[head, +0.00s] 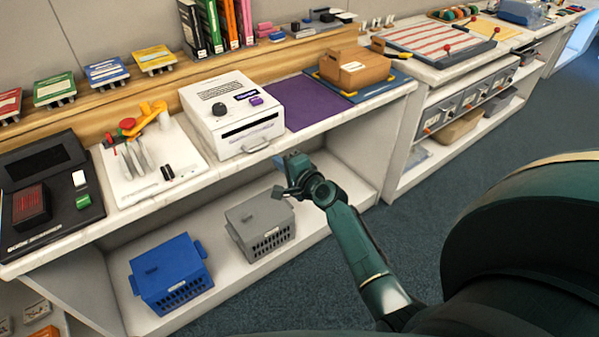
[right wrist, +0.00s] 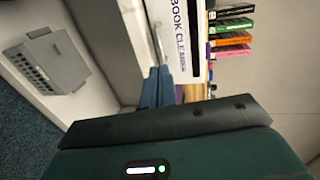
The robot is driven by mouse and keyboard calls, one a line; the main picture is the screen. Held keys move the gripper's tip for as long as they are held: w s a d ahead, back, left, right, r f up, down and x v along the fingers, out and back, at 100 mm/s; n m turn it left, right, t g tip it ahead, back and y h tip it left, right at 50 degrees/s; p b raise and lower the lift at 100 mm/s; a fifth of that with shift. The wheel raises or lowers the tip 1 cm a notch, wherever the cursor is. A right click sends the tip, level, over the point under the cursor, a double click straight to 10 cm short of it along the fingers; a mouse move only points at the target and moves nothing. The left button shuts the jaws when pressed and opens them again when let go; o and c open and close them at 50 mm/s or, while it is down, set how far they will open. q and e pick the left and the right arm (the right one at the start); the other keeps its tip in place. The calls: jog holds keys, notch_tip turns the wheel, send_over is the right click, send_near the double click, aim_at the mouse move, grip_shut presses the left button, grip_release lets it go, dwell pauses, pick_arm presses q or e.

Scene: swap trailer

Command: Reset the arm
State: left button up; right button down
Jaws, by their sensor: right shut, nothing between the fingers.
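My right arm reaches in from the lower right of the head view. Its gripper (head: 283,163) is in front of the workbench edge, just below and right of the white machine (head: 232,112). In the right wrist view the blue fingers of the gripper (right wrist: 157,88) lie together, with nothing between them. The white machine (right wrist: 185,35), with lettering on its front, is close beyond the fingertips. I cannot tell from these views whether the fingers touch the bench edge. My left gripper is not in view.
A blue basket (head: 170,275) and a grey basket (head: 262,228) stand on the lower shelf. A brown box (head: 355,68) and a purple mat (head: 310,103) lie on the bench. A black device (head: 45,190) sits at the left. Open floor (head: 440,160) lies in front of the benches.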

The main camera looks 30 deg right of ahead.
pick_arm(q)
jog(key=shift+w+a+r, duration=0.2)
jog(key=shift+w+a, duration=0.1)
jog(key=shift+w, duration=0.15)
pick_arm(e)
jog(key=shift+v, duration=2.9)
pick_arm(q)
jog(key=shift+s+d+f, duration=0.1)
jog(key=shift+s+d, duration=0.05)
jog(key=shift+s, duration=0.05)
pick_arm(e)
jog(key=s+a+f+n+g, duration=0.2)
jog(key=s+a+f+n, duration=0.2)
jog(key=s+a+n, duration=0.3)
jog(key=s+a+f+n+g+y, duration=0.1)
jog(key=s+a+f+n+g, duration=0.2)
jog(key=s+a+n, duration=0.4)
jog(key=s+f+n, duration=0.1)
jog(key=s+n, duration=0.4)
jog(key=s, duration=0.4)
jog(key=shift+a+f+n+y, duration=0.3)
jog(key=shift+a+f+n, duration=0.1)
